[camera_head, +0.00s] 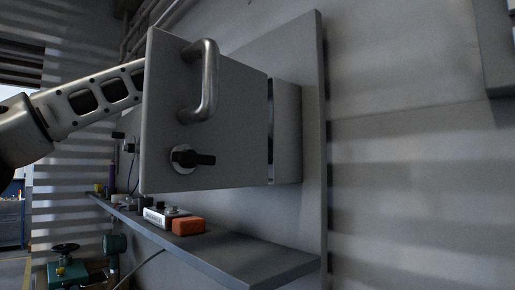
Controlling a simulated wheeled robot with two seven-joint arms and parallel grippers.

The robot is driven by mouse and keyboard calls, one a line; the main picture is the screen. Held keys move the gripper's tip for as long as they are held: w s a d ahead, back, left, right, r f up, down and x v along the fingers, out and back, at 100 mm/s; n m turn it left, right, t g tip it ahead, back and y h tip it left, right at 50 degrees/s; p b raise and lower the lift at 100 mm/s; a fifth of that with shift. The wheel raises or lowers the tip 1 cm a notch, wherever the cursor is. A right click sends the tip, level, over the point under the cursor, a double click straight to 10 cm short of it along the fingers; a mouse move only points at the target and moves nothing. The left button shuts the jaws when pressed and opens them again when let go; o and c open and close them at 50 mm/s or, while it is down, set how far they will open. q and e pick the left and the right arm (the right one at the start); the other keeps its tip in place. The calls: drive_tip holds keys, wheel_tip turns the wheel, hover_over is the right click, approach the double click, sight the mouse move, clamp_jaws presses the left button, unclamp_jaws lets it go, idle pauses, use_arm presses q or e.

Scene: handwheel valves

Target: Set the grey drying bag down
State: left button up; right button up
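I cannot make out a grey drying bag in this view. A grey metal cabinet (288,132) is fixed to the wall panel. Its door (232,115) stands open toward me, with a bar handle (208,82) and a black rotary latch (193,158) on its face. My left arm comes in from the left and passes behind the door, so the door hides my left gripper and whatever it may hold. The inside of the cabinet is also hidden. My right gripper is not in view.
Below the cabinet a grey shelf (245,254) holds an orange block (188,226), a white device (160,216) and several small items further left. A dark handwheel on a green valve (66,268) is at lower left. The shelf's right end is bare.

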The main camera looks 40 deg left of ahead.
use_arm(q)
drive_tip(key=shift+f+b, duration=0.4)
drive_tip(key=shift+f, duration=0.2)
drive_tip(key=o, duration=0.9)
drive_tip(key=shift+o, duration=0.2)
drive_tip(key=shift+r, duration=0.1)
drive_tip(key=shift+r+p, duration=0.35)
drive_tip(key=shift+p, duration=0.05)
drive_tip(key=d+v, duration=0.1)
drive_tip(key=v, duration=1.1)
drive_tip(key=shift+a+r+b, duration=0.25)
drive_tip(key=shift+a+b, duration=0.05)
drive_tip(key=shift+a, duration=0.2)
